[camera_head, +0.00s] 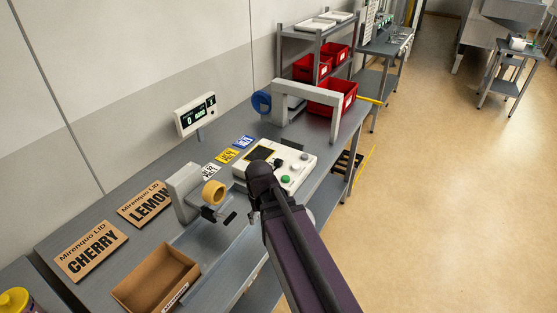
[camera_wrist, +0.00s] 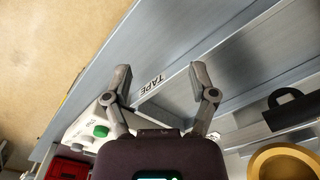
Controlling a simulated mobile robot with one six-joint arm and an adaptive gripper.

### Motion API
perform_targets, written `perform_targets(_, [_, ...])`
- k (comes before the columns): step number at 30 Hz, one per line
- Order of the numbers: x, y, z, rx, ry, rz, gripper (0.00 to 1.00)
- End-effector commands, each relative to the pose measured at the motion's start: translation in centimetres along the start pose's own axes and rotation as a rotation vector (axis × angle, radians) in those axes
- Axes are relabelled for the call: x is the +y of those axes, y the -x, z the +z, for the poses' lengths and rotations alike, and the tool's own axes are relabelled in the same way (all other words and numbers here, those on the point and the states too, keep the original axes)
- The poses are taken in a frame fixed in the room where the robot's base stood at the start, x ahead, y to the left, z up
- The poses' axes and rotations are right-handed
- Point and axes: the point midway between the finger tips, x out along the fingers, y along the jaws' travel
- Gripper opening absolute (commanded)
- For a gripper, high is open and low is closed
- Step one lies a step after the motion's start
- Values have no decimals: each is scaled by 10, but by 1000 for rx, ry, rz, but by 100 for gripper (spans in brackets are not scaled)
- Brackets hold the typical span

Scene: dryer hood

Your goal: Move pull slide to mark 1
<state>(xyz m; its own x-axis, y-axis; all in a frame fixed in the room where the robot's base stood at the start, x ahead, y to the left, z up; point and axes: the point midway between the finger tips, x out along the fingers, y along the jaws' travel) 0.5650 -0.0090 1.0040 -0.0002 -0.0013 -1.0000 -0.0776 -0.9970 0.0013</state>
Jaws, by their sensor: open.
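My gripper (camera_wrist: 160,78) is open and empty in the wrist view, its two fingers spread above the grey bench. Between the fingers is a white label reading TAPE (camera_wrist: 152,84) on a pale metal strip. A black handle (camera_wrist: 290,108) lies right of the fingers, apart from them. The black handle also shows in the head view (camera_head: 218,214), by a grey stand (camera_head: 182,190) with a yellow roll (camera_head: 213,192). I cannot tell which part is the pull slide, and I see no readable mark 1. In the head view my arm hides part of the bench.
A cardboard box (camera_head: 155,277) and the CHERRY (camera_head: 92,250) and LEMON (camera_head: 145,204) signs lie on the left. A grey frame (camera_head: 308,101) with a blue roll stands behind. The floor (camera_head: 450,200) right is clear.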

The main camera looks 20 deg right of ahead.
Motion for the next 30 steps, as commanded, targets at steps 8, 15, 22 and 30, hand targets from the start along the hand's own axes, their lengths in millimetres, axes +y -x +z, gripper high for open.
perform_targets(8, [32, 44, -105, 0, -259, 0, 77])
perform_targets(15, [78, 80, -200, 0, -532, -1, 77])
perform_targets(22, [121, 105, -266, 0, -744, -1, 77])
perform_targets(30, [139, 111, -287, 0, -833, -1, 77])
